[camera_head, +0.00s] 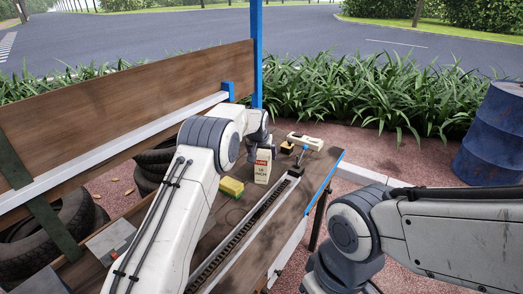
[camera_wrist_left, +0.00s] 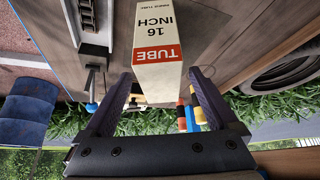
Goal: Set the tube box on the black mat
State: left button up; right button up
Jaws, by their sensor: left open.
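The tube box (camera_head: 263,166) is a white upright carton with a red band, standing on the wooden cart bed in the head view. In the left wrist view the tube box (camera_wrist_left: 160,45) shows its "16 INCH TUBE" face between the fingers. My left gripper (camera_wrist_left: 160,95) is open, one finger on each side of the box, with visible gaps; the exact depth is unclear. In the head view its wrist is just above and beside the box, and the fingers are hard to make out. I cannot pick out the black mat. My right gripper is outside both views.
A yellow block (camera_head: 231,187) lies left of the box. A pale bar-shaped tool (camera_head: 305,141) and a small dark-topped block (camera_head: 287,148) stand to its right. A metal rail (camera_head: 240,235) runs along the bed. Tires (camera_head: 45,235) lie at left; a blue drum (camera_head: 492,138) stands at right.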

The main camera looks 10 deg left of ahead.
pick_arm(q)
jog(key=shift+v, duration=2.65)
jog(key=s+d+r+m+g, duration=0.1)
jog(key=s+d+r, duration=0.1)
jog(key=s+d, duration=0.35)
jog(key=s+d+r+m+g+h, duration=0.1)
jog(key=s+d+r, duration=0.1)
jog(key=s, duration=0.7)
jog(key=s+d+r+m, duration=0.1)
jog(key=s+d+r, duration=0.1)
jog(key=s+d, duration=0.35)
jog(key=s+a+m+g+p, duration=0.1)
jog(key=s+a+m+g, duration=0.1)
jog(key=s, duration=1.4)
jog(key=s+a+m+g+p, duration=0.1)
jog(key=s+a+g, duration=0.1)
jog(key=s, duration=1.4)
jog(key=shift+a+m, duration=0.4)
jog(key=shift+a, duration=0.3)
jog(key=shift+f, duration=0.15)
